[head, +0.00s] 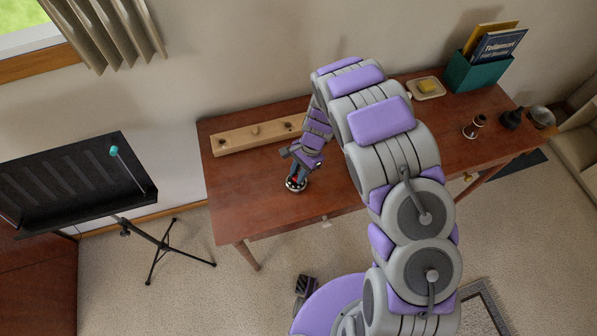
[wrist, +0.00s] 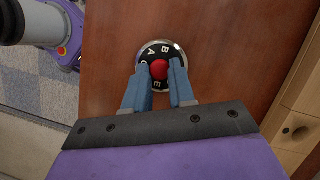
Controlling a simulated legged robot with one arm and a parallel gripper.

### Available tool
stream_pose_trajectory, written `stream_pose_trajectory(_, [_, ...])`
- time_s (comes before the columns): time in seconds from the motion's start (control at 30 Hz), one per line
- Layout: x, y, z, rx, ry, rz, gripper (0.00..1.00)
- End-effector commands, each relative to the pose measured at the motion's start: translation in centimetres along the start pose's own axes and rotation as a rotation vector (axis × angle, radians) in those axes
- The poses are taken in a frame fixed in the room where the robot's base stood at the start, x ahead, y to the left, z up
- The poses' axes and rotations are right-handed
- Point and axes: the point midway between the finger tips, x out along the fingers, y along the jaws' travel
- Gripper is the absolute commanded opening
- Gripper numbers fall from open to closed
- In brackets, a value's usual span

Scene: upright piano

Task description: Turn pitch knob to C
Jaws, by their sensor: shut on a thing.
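The pitch knob (wrist: 158,50) is a round black dial with a silver rim, white letters and a red centre. It lies on the wooden table, and B, A and E can be made out in the wrist view; other letters are covered by the fingers or unclear. In the head view the knob (head: 295,184) shows near the table's front edge. My gripper (wrist: 160,72) comes down over it, with its two blue fingers shut on the red centre, one on each side. My gripper (head: 300,172) partly hides the knob in the head view.
The wooden table (head: 235,190) carries a light wooden board (head: 255,135) with dark pegs at the back. A soap dish (head: 425,89), a teal book box (head: 475,72) and small dark pots (head: 512,118) stand at the right. A music stand (head: 75,180) is at the left.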

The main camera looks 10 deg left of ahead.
Motion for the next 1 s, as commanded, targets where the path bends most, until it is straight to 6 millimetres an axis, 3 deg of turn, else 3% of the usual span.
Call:
stream_pose_trajectory(0.47, [-0.03, -0.03, 0.03, -0.054, 0.000, 0.024, 0.00])
stream_pose_trajectory(1.0, [-0.17, -0.58, 0.17, -0.462, 0.001, 0.190, 0.00])
